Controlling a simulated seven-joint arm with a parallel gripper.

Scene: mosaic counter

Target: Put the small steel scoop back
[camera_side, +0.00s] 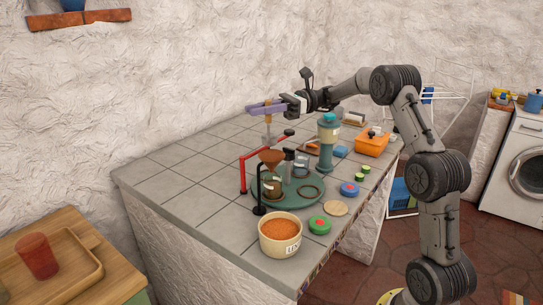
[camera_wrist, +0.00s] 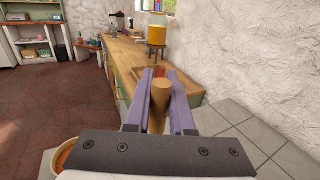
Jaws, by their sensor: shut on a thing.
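My gripper (camera_side: 266,108) has purple fingers and is shut on the small steel scoop, above the tiled counter. The scoop's wooden handle (camera_side: 268,119) points up, and its pale metal end (camera_side: 267,138) hangs below, close above a brown funnel (camera_side: 271,157). I cannot tell whether the scoop touches the funnel. In the wrist view the wooden handle (camera_wrist: 160,92) stands between the purple fingers (camera_wrist: 158,110); the metal end is hidden there. A cream bowl (camera_side: 282,252) full of orange grains (camera_side: 281,228) stands at the counter's front; its rim also shows in the wrist view (camera_wrist: 52,160).
A red bracket (camera_side: 242,176) stands left of the funnel, and a black stand (camera_side: 258,197) in front. A round green tray (camera_side: 309,202) bears jars and a ring. A teal grinder-like device (camera_side: 326,155) and an orange box (camera_side: 371,145) stand to the right. The counter's left is clear.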

